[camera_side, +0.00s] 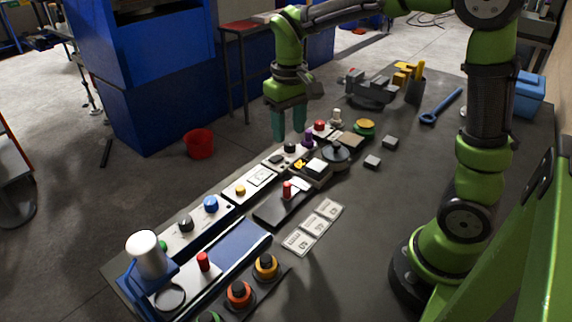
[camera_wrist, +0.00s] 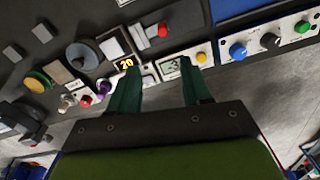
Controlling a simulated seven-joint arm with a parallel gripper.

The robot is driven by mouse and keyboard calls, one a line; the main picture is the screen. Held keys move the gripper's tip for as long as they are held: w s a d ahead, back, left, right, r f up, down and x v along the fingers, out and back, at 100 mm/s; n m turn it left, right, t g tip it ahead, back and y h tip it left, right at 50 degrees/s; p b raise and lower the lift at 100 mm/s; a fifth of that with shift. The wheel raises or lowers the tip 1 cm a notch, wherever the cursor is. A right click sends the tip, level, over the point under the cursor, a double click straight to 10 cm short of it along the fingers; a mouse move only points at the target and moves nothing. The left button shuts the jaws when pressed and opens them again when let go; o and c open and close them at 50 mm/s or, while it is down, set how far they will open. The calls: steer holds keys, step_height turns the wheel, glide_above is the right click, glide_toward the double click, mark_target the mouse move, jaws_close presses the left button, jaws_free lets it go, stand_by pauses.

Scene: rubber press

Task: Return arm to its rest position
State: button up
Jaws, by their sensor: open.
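My gripper (camera_side: 289,122) has two teal fingers and hangs pointing down above the far left edge of the table, over the row of control panels. Its fingers are apart with nothing between them; the wrist view shows the same open gripper (camera_wrist: 160,92). In the wrist view the fingertips lie over the white panel with a small display (camera_wrist: 170,66) and a yellow button (camera_wrist: 201,58). My green arm reaches from its base at the right of the side view across the top to the gripper. I cannot tell the exact height of the fingertips above the panels.
Near the gripper are a purple knob (camera_side: 307,138), a red button (camera_side: 319,125) and a grey round knob (camera_side: 335,151). A white cylinder (camera_side: 147,253) stands at the near left. A blue box (camera_side: 531,92) sits far right.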

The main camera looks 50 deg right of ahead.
steer(key=s+a+r+m+t+y, duration=0.1)
steer(key=s+a+r+t, duration=0.1)
steer(key=s, duration=0.4)
steer(key=s+a+r+t+y, duration=0.1)
steer(key=s+a+r+t, duration=0.1)
steer(key=s+t, duration=0.3)
steer(key=shift+s+r+m, duration=0.4)
steer(key=shift+s+r, duration=0.15)
steer(key=shift+s, duration=0.65)
